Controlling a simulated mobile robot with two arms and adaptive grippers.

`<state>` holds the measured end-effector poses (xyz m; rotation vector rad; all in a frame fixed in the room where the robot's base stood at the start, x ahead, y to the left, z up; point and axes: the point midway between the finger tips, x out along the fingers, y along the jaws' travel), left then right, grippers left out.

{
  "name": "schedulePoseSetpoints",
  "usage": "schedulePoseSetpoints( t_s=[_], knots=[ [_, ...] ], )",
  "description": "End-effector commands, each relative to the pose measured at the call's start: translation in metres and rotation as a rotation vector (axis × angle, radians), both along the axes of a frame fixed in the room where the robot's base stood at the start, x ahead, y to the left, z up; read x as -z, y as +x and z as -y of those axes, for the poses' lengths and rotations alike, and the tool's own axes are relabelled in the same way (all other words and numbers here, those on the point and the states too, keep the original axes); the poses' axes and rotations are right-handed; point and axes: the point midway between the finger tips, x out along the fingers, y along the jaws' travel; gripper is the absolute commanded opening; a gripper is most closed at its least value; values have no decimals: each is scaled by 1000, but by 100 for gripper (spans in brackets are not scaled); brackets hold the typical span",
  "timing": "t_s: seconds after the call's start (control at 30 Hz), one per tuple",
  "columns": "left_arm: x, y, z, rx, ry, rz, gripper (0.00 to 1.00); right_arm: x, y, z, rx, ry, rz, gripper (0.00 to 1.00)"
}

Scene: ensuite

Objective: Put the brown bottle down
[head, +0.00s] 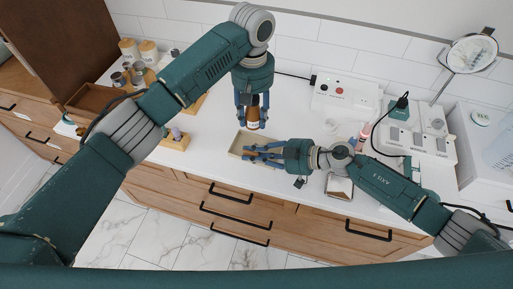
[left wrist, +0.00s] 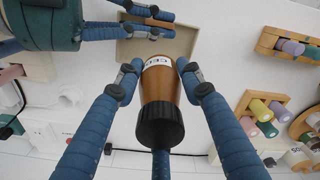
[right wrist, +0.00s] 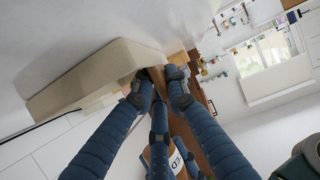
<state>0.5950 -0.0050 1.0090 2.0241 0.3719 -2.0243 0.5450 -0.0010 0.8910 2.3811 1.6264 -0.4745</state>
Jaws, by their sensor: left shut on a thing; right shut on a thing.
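The brown bottle (head: 254,119) has a dark cap and a white label. It is upright in my left gripper (head: 253,104), whose fingers close around it from above. The left wrist view shows its cap (left wrist: 160,130) towards the camera and its body between the fingertips. The bottle is at the far edge of a shallow beige tray (head: 236,146); whether its base touches anything is hidden.
A wooden block with pegs (head: 175,141) is left of the tray. Several jars and canisters (head: 138,50) are at the back left. The white counter (head: 215,115) left of the bottle is mostly clear.

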Motion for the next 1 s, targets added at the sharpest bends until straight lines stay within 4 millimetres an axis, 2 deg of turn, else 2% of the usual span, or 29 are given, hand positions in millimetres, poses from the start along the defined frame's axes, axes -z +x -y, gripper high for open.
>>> schedulePoseSetpoints(
  t_s=[0.1,0.4,0.57,0.8,1.0],
  knots=[
    [13,0,11,-12,-1,-2,3,0,0,0,0,1,0,0],
    [65,0,12,-15,1,0,3,-1,0,0,0,1,0,0],
    [76,1,12,-15,-1,-1,3,-1,0,0,0,1,0,0],
    [107,0,12,-15,1,0,3,-1,0,0,0,1,0,0],
    [110,1,12,-14,-1,1,3,-1,0,0,0,1,1,0]
  ],
)
